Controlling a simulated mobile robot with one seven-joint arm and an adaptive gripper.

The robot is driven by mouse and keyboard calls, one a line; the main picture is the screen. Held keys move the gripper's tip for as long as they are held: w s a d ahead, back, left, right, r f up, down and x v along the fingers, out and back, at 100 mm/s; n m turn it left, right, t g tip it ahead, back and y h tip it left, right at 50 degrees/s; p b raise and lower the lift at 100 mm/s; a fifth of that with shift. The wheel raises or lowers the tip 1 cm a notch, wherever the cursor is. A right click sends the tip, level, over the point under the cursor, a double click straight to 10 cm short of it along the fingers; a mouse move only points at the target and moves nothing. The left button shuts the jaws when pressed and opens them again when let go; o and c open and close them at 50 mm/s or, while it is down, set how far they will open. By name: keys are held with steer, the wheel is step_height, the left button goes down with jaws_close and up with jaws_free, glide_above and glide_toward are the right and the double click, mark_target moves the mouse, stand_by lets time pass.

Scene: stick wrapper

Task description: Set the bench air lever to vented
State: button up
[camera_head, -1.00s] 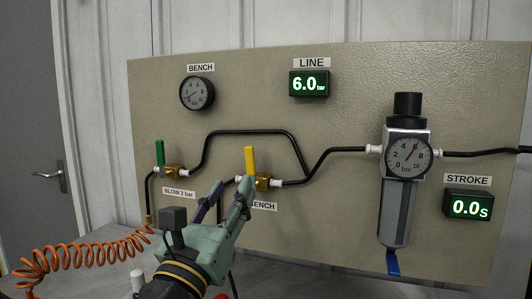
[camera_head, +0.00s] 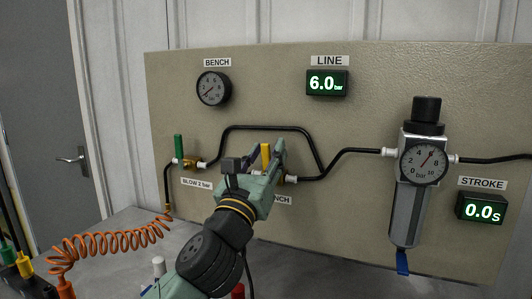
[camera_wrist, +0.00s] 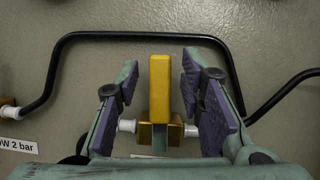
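The yellow bench lever (camera_head: 266,155) stands upright on its brass valve, above the partly hidden BENCH label (camera_head: 280,199). It also shows upright in the middle of the wrist view (camera_wrist: 159,85). My gripper (camera_head: 257,160) is open, with one finger on each side of the lever. In the wrist view, gaps show between the lever and both purple finger pads, the right one nearer. The BENCH gauge (camera_head: 213,88) has its needle toward the lower left; its exact reading is too small to tell.
The green blow lever (camera_head: 179,147) stands upright to the left. The black hose (camera_head: 265,127) arches above the yellow lever. The regulator (camera_head: 408,212) is on the right. LINE (camera_head: 327,83) reads 6.0 bar and STROKE (camera_head: 481,208) reads 0.0 s. An orange coiled hose (camera_head: 110,243) lies at left.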

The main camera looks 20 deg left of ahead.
jaws_close()
stand_by(0.3)
stand_by(0.5)
